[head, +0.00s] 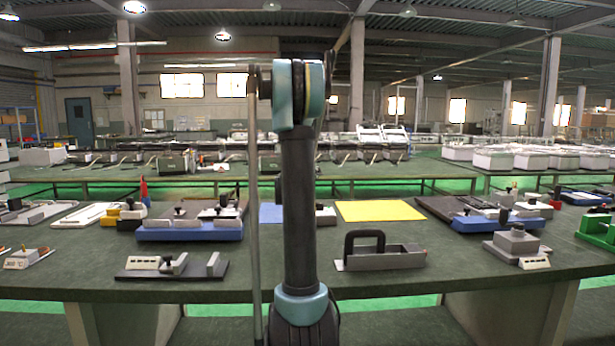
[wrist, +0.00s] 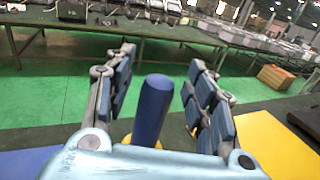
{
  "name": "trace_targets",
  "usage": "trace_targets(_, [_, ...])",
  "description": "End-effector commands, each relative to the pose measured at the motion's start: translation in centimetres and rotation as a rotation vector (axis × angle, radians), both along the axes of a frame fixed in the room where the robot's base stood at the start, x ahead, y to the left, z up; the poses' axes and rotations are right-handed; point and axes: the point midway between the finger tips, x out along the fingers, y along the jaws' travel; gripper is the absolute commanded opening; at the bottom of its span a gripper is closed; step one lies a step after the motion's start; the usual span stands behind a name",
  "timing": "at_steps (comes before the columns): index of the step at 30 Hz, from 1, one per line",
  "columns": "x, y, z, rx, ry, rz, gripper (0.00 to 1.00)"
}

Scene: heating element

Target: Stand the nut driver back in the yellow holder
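My gripper (wrist: 160,85) shows in the wrist view with its two fingers apart. A dark blue cylindrical handle (wrist: 153,108), which looks like the nut driver's, stands between them, leaning slightly, with a gap on each side. A yellow part (wrist: 157,144) shows at the handle's foot; most of it is hidden by my gripper body, so I cannot tell whether it is the holder. In the head view my arm hides the gripper and this handle. There, a yellow and black block (head: 130,215) stands on the left of the bench, beside an upright red and blue piece (head: 144,191).
A yellow mat (head: 380,210) lies right of my arm and a blue mat (head: 270,213) left of it. A grey fixture with a black handle (head: 385,252) and a black-based fixture (head: 172,266) stand nearer the front edge. Blue-based fixtures (head: 190,232) stand left and right.

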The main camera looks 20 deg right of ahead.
Motion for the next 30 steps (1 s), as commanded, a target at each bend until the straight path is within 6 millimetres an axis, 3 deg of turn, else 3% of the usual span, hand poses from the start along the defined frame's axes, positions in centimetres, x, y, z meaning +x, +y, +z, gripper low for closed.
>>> trace_targets(10, [-1.0, 0.9, 0.0, 0.0, 0.0, 0.001, 0.5])
trace_targets(24, [-7.3, 6.0, -0.1, 0.001, 0.001, 0.003, 0.5])
trace_targets(30, [-8.9, 7.3, -0.1, 0.0, 0.001, 0.002, 0.5])
